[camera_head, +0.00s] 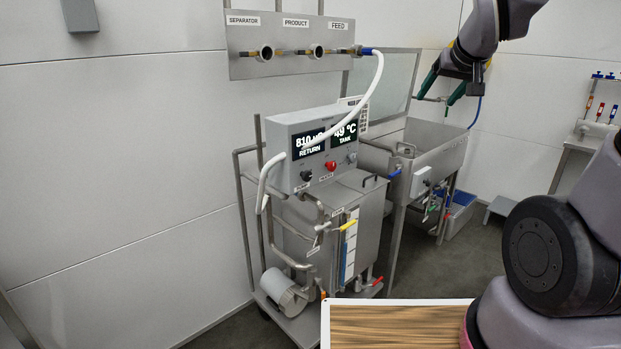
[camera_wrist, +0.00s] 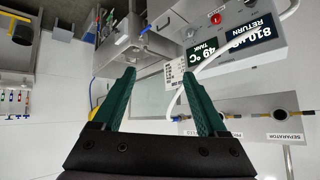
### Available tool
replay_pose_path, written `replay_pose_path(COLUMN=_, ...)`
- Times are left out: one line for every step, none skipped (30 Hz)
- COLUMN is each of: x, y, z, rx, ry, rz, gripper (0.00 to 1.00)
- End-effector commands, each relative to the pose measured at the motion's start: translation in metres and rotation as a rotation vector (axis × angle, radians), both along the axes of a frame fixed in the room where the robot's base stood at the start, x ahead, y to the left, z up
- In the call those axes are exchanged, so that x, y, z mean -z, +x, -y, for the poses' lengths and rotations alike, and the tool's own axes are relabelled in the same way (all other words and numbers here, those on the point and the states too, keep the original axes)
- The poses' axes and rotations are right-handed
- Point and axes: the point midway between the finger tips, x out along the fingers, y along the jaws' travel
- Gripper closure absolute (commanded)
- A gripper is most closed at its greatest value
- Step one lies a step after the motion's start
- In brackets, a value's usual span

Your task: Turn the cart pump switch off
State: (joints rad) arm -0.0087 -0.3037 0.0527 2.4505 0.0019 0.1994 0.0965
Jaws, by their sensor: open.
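The cart's grey control box (camera_head: 312,150) shows two dark displays, one reading RETURN and one TANK at 49 °C. On its front are a black knob (camera_head: 306,175), a red knob (camera_head: 330,166) and a grey knob (camera_head: 351,160). The small labels are too blurred to read, so I cannot tell which is the pump switch. The red knob also shows upside down in the wrist view (camera_wrist: 216,18). My gripper (camera_head: 435,99), with green fingers, is open and empty, up and right of the box and well apart from it. Its fingers point forward in the wrist view (camera_wrist: 158,70).
A white hose (camera_head: 378,85) arcs from the wall panel (camera_head: 290,65) down past the box. A steel sink (camera_head: 440,150) stands right of the cart. A wooden-topped surface (camera_head: 390,325) lies in front. A pump (camera_head: 284,290) sits low on the cart.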

Motion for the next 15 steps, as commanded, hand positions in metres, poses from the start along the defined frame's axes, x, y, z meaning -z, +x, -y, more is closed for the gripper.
replay_pose_path(x=0.014, y=0.021, z=-0.004, rx=-0.029, ry=-0.026, rz=0.018, gripper=0.25)
replay_pose_path(x=0.021, y=0.033, z=-0.007, rx=-0.048, ry=-0.042, rz=0.038, gripper=0.25)
replay_pose_path(x=0.029, y=0.049, z=-0.011, rx=-0.073, ry=-0.059, rz=0.066, gripper=0.25)
replay_pose_path(x=0.035, y=0.060, z=-0.015, rx=-0.093, ry=-0.071, rz=0.086, gripper=0.25)
replay_pose_path(x=0.042, y=0.070, z=-0.019, rx=-0.115, ry=-0.083, rz=0.106, gripper=0.25)
replay_pose_path(x=0.052, y=0.084, z=-0.025, rx=-0.144, ry=-0.095, rz=0.133, gripper=0.25)
replay_pose_path(x=0.059, y=0.093, z=-0.030, rx=-0.165, ry=-0.102, rz=0.154, gripper=0.25)
replay_pose_path(x=0.067, y=0.102, z=-0.036, rx=-0.188, ry=-0.109, rz=0.175, gripper=0.25)
replay_pose_path(x=0.078, y=0.112, z=-0.043, rx=-0.219, ry=-0.116, rz=0.202, gripper=0.25)
replay_pose_path(x=0.086, y=0.120, z=-0.049, rx=-0.242, ry=-0.119, rz=0.222, gripper=0.25)
replay_pose_path(x=0.095, y=0.127, z=-0.055, rx=-0.265, ry=-0.121, rz=0.243, gripper=0.25)
replay_pose_path(x=0.106, y=0.135, z=-0.064, rx=-0.298, ry=-0.123, rz=0.271, gripper=0.25)
replay_pose_path(x=0.115, y=0.140, z=-0.071, rx=-0.322, ry=-0.122, rz=0.293, gripper=0.25)
replay_pose_path(x=0.124, y=0.145, z=-0.078, rx=-0.346, ry=-0.119, rz=0.314, gripper=0.25)
replay_pose_path(x=0.137, y=0.149, z=-0.088, rx=-0.378, ry=-0.115, rz=0.342, gripper=0.25)
